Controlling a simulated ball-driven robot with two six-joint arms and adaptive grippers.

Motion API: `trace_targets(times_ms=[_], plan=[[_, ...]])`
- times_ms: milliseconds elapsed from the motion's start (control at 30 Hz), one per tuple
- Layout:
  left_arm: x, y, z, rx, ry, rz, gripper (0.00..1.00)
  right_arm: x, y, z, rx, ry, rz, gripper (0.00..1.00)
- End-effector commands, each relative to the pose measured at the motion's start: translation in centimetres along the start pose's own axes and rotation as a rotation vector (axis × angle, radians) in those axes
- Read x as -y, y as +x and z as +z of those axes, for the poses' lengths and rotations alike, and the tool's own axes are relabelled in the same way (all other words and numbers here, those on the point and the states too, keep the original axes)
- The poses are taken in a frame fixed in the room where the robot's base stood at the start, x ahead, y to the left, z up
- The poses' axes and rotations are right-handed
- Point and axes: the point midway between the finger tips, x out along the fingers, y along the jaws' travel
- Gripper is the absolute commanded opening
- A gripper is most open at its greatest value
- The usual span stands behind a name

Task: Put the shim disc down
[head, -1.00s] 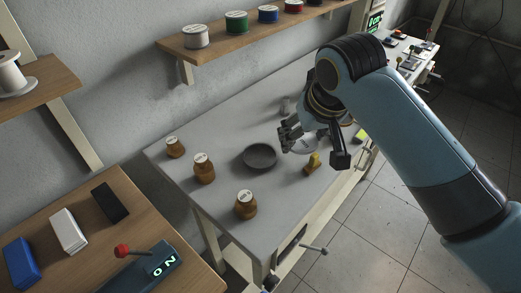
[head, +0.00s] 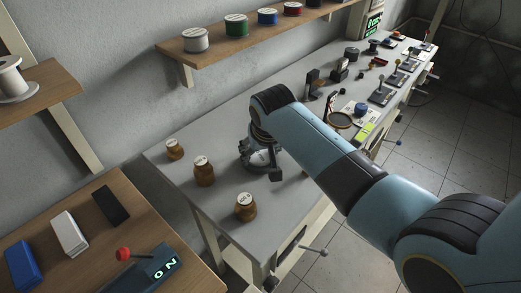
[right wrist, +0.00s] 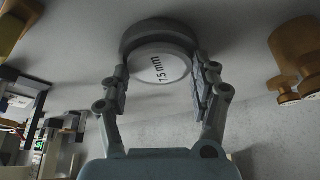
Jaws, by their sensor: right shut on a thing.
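The shim disc (right wrist: 162,69) has a pale face marked "7.5 mm" and sits between the two fingers of my right gripper (right wrist: 160,82), which is shut on it. In the head view the disc (head: 260,157) shows as a pale patch at my right gripper (head: 261,163), low over the left part of the grey bench. A dark grey round dish (right wrist: 150,28) lies right behind the disc in the right wrist view. The gripper hides most of it in the head view. I cannot tell whether disc and dish touch. My left gripper is not in view.
Several brown jars with pale lids, such as the front one (head: 246,207), stand left of and in front of the gripper. Fixtures and a round frame (head: 340,119) stand on the bench's right part. A wooden shelf (head: 232,47) with spools hangs behind.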

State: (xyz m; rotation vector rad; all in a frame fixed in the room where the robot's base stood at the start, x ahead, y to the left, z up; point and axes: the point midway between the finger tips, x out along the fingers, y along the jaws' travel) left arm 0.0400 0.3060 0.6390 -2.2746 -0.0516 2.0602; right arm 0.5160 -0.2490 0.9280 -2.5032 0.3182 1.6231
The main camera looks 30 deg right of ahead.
Motion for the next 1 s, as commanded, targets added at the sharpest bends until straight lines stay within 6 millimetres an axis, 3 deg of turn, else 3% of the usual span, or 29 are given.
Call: trace_targets(times_ms=[633,667,833,1000], plan=[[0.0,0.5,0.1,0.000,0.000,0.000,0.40,-0.1,1.3,1.0,0.010,-0.001,0.002,0.25],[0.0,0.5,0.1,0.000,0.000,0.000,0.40,-0.1,1.4,1.1,0.012,-0.001,0.003,0.65],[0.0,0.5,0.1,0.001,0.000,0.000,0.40,-0.1,1.4,1.2,0.016,-0.002,0.003,0.86],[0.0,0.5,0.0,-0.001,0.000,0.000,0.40,-0.1,1.4,1.3,0.017,-0.001,0.003,0.86]])
